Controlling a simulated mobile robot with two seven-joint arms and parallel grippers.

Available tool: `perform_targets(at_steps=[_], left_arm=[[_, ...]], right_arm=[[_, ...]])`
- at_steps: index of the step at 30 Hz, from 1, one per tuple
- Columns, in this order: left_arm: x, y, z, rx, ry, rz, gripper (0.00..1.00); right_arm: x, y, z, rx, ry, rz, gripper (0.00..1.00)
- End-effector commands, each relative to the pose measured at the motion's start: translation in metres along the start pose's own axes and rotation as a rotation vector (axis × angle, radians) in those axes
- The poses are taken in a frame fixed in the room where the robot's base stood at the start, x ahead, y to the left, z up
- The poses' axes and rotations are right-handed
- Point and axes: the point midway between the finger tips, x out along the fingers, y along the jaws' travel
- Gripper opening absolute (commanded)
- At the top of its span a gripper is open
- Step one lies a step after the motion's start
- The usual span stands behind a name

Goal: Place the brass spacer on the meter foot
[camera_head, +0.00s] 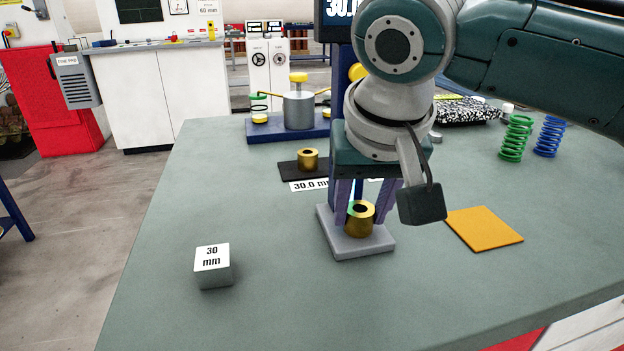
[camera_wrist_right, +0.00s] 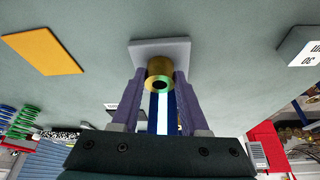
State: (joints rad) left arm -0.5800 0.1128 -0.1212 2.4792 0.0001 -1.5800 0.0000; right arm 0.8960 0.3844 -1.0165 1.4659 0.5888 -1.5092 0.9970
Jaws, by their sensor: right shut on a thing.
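A brass spacer (camera_head: 360,222), a short hollow cylinder, is between the purple fingers of my right gripper (camera_head: 356,212). The gripper is shut on it, as the right wrist view also shows around the spacer (camera_wrist_right: 160,72). The spacer is over a light grey square plate (camera_head: 345,249), seemingly the meter foot; the plate also shows in the right wrist view (camera_wrist_right: 150,45). I cannot tell whether the spacer touches it. The meter's blue column and its display (camera_head: 340,9) stand behind; my arm hides part of them. My left gripper is not in view.
Another brass cylinder (camera_head: 308,158) stands on a black pad (camera_head: 288,171) behind. A 30 mm block (camera_head: 213,268) is at the front left. An orange square (camera_head: 484,229) lies right of the plate. Green (camera_head: 515,140) and blue (camera_head: 549,137) springs stand at the right. The front table is mostly clear.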

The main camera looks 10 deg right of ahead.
Motion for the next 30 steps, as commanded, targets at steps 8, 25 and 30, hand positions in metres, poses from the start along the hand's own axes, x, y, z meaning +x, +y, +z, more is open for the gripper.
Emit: perform_targets(at_steps=[8, 25, 30], left_arm=[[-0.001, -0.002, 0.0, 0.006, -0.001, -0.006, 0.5], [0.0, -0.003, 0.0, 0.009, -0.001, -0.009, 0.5], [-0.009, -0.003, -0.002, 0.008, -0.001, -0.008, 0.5]], right_arm=[[0.002, 0.0, 0.001, 0.001, 0.0, -0.001, 0.0], [-0.001, 0.0, -0.001, 0.0, 0.001, 0.0, 0.74], [-0.026, -0.001, -0.002, -0.001, 0.002, -0.003, 0.74]])
